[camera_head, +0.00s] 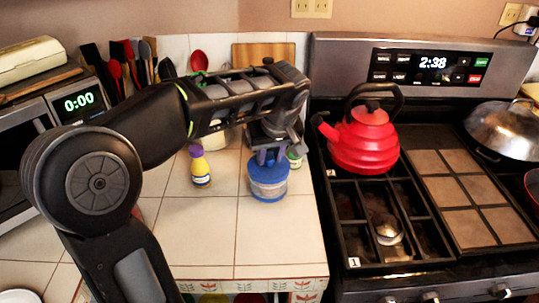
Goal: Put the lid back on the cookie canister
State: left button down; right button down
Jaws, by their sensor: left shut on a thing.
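The cookie canister (269,188) is a short, see-through tub with a blue band near its base. It stands upright on the tiled counter, left of the stove. Its blue lid (257,171) is at the canister's top, under my left gripper (267,158). My left gripper points down and is shut on the lid. At this size I cannot tell whether the lid sits flush on the rim or just above it. My right gripper is not in view.
A yellow bottle with a purple cap (201,168) stands left of the canister. A small green-topped jar (295,159) is close behind it at the right. A red kettle (364,140) sits on the stove. The counter's front (230,240) is clear.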

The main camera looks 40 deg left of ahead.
pick_arm(q)
jog(key=c, duration=1.1)
grip_release()
jog(key=shift+o, duration=0.8)
jog(key=o, duration=0.4)
jog(key=shift+c, duration=0.2)
jog(key=shift+r+p, duration=2.35)
jog(key=shift+r, duration=1.15)
jog(key=shift+c, duration=0.3)
